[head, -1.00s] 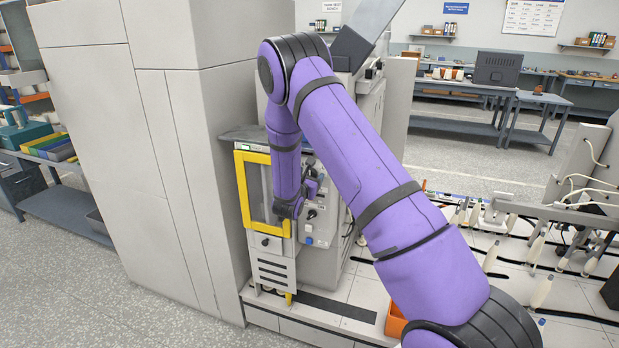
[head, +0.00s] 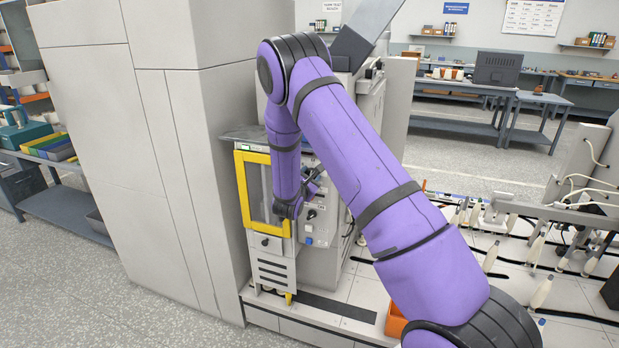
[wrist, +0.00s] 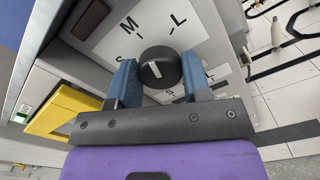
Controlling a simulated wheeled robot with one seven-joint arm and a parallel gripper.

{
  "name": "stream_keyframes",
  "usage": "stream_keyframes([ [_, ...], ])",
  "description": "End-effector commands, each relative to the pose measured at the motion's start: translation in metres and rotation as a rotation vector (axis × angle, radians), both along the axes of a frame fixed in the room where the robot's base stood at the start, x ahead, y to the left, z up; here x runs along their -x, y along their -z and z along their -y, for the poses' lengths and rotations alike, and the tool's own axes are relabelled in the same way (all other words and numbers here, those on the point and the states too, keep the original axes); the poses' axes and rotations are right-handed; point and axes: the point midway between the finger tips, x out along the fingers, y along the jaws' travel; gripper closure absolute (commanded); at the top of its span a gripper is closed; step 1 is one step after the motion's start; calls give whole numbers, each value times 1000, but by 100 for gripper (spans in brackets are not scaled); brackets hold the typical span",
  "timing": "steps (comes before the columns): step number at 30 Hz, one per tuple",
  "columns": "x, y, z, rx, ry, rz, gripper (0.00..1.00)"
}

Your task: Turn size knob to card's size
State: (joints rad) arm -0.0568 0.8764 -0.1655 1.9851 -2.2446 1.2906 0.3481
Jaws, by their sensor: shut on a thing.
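The size knob (wrist: 158,68) is round and black with a white pointer line, on a white panel of the machine. The letters S (wrist: 120,57), M (wrist: 130,25) and L (wrist: 178,20) are printed around its far side. The pointer line leans up and slightly left, roughly toward M; its exact setting is hard to tell. My gripper (wrist: 158,80) is shut on the knob, one blue finger on each side. In the head view my gripper (head: 312,184) is at the machine's panel, and the arm partly hides it. I cannot make out the size card.
A yellow-framed door (head: 241,190) stands left of the panel; its yellow part (wrist: 62,112) is close to my left finger. Another black knob (head: 311,214) and a blue button (head: 309,241) sit lower on the panel. Bobbins (head: 541,291) stand on the bench at right.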

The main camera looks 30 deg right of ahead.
Motion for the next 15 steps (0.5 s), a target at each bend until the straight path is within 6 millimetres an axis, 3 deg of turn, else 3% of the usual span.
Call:
stream_keyframes([
  [15, 0, 0, 0, -286, 0, 367, 80],
])
